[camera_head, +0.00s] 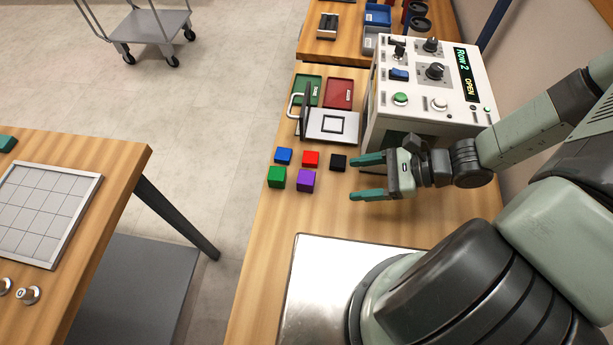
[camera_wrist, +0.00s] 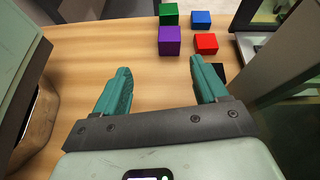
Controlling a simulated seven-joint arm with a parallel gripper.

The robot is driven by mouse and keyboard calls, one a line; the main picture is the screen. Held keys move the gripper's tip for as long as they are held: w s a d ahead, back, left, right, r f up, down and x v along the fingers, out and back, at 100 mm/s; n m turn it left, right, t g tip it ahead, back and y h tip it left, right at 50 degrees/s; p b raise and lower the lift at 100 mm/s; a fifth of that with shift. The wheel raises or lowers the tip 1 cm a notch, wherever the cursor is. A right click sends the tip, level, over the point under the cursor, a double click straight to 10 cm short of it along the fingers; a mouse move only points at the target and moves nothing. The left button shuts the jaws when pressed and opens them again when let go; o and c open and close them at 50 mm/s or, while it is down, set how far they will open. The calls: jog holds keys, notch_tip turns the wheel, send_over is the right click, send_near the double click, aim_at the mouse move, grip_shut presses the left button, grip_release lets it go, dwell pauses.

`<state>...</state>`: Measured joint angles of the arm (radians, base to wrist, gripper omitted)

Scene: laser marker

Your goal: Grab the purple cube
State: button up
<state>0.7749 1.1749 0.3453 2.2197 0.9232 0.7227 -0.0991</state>
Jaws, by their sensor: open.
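The purple cube (camera_head: 306,180) sits on the wooden bench in the head view, right of the green cube (camera_head: 276,177) and in front of the red cube (camera_head: 311,158). In the wrist view the purple cube (camera_wrist: 169,41) is ahead of my gripper, between the lines of its two fingers. My gripper (camera_head: 368,176) is to the right of the cubes in the head view, with teal fingers pointing left. It is open and empty, apart from the purple cube. The wrist view shows the spread fingers (camera_wrist: 160,82).
A blue cube (camera_head: 283,156) and a black cube (camera_head: 338,162) stand close by; the black one is near a fingertip. Behind them are the white control box (camera_head: 432,95), a green tray (camera_head: 308,91) and a red tray (camera_head: 339,93). The bench in front of the cubes is clear.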

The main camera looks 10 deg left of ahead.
aim_at(306, 177)
jog(key=a+f+m, duration=0.2)
jog(key=shift+w+a+t+y, duration=0.35)
jog(key=shift+t+y, duration=0.05)
jog(key=x, duration=1)
jog(key=shift+w+a+f, duration=0.15)
jog(key=shift+a, duration=0.1)
jog(key=c, duration=1.2)
